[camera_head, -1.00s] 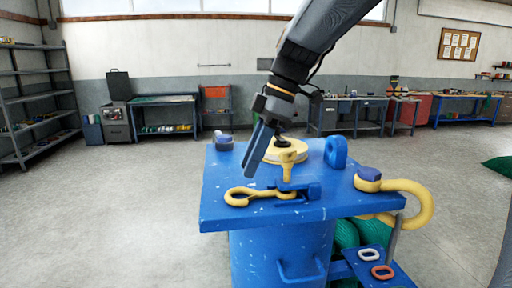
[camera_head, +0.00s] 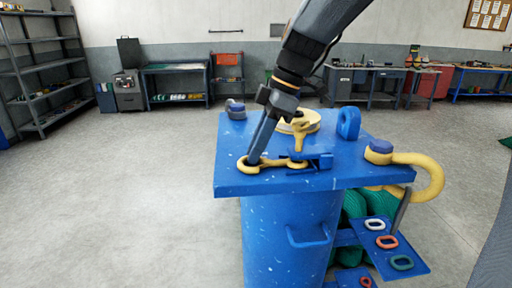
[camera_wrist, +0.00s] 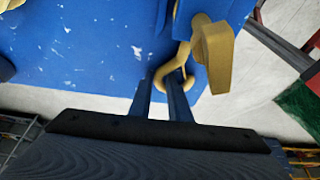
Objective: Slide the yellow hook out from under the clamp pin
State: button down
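The yellow hook (camera_head: 278,162) lies flat on the blue table top near its front edge, its right end reaching the blue clamp (camera_head: 318,162). The yellow clamp pin (camera_head: 300,137) stands upright over that end; the exact contact there is hidden. My gripper (camera_head: 252,158) points down at the hook's left, looped end. The gripper looks shut on the hook. The yellow pin handle (camera_wrist: 212,55) shows to the right.
A blue upright lug (camera_head: 348,123) and a large yellow shackle (camera_head: 430,178) are on the table's right side. A pale yellow disc (camera_head: 304,120) lies behind the pin. A lower blue tray (camera_head: 405,248) holds coloured rings. The floor (camera_head: 130,200) to the left is clear.

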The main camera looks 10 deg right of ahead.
jog(key=shift+w+a, duration=0.15)
jog(key=shift+a, duration=3.2)
jog(key=c, duration=1.6)
grip_release()
jog(key=b+v, duration=0.2)
jog(key=v, duration=0.5)
jog(key=shift+d+r, duration=0.15)
jog(key=shift+r, duration=0.25)
